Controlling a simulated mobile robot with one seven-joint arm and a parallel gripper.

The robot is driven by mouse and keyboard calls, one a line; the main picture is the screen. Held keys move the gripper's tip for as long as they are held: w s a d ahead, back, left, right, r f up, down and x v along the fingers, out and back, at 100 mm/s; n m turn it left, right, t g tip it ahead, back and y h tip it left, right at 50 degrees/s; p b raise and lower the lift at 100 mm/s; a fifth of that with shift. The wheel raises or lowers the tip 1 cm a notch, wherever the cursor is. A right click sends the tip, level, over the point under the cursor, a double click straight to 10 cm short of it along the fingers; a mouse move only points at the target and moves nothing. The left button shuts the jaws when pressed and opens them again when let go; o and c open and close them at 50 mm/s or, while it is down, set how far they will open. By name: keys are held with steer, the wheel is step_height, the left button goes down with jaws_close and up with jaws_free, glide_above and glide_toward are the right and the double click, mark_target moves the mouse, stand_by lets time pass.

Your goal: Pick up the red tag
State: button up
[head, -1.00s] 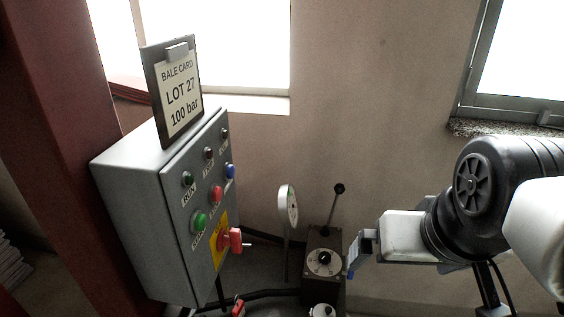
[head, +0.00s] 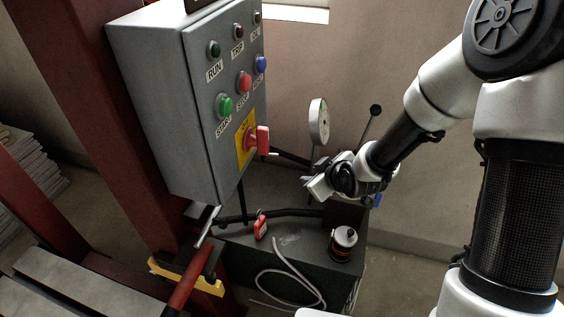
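A small red tag (head: 261,227) with a pale patch stands on the dark top of the low unit (head: 232,233), below the grey control box. My gripper (head: 345,184) is above the back of this unit, to the right of the tag and farther back, clear of it. Its fingers are small and partly hidden by the wrist, so I cannot tell whether they are open or shut. I see nothing held in it.
The control box (head: 160,100) has buttons and a red switch handle (head: 262,139). A round gauge (head: 319,122), a black-knobbed lever (head: 375,110) and a white-topped canister (head: 344,240) stand nearby. A pale hose (head: 290,270) loops over the front. A red-handled lever (head: 185,285) lies at left.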

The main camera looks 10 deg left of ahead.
mark_target(259, 218)
steer(key=s+a+f+t+y+b, duration=0.1)
steer(key=s+a+f+y+b, duration=0.15)
steer(key=a+f, duration=0.5)
steer(key=s+a+f+t+y+b, duration=0.1)
steer(key=s+a+f+y+b, duration=0.15)
steer(key=a+f, duration=0.5)
steer(key=s+d+f+m+t+h+b, duration=0.4)
steer(key=s+f+m+t, duration=0.35)
steer(key=s+f, duration=0.25)
steer(key=shift+m+g+h, duration=0.25)
steer(key=shift+g+h, duration=0.05)
steer(key=shift+g, duration=0.05)
steer(key=shift+a+b+x, duration=0.15)
steer(key=shift+b+x, duration=1.15)
steer(key=shift+x, duration=3.05)
steer(key=shift+a+b+x, duration=0.15)
steer(key=shift+b+x, duration=1.15)
steer(key=shift+x, duration=3.05)
steer(key=shift+s+f, duration=0.15)
jaws_close()
